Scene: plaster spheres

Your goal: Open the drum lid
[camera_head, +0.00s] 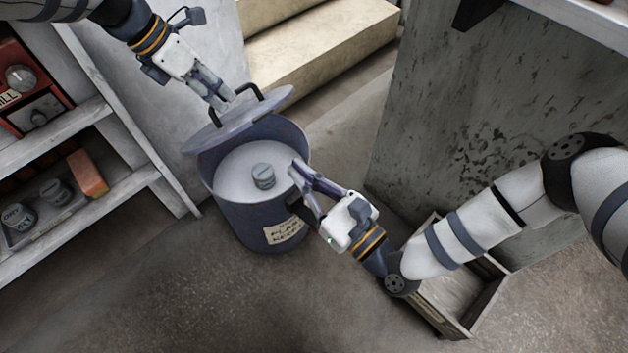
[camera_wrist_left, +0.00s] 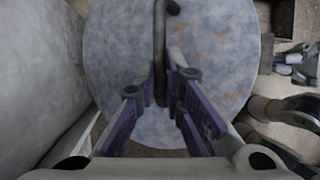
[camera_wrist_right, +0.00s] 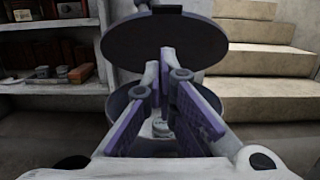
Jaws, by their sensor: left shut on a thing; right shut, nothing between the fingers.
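The blue-grey drum (camera_head: 255,215) stands on the floor with a label on its side. My left gripper (camera_head: 222,102) is shut on the lid's dark handle (camera_head: 244,90), also seen in the left wrist view (camera_wrist_left: 159,45). My right gripper (camera_head: 296,172) is shut and empty at the drum's right rim; its fingers partly hide the opening in the right wrist view.
Stone steps (camera_head: 320,45) rise behind the drum. A wooden crate (camera_head: 487,305) lies under my right arm. Open floor (camera_head: 190,300) lies in front.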

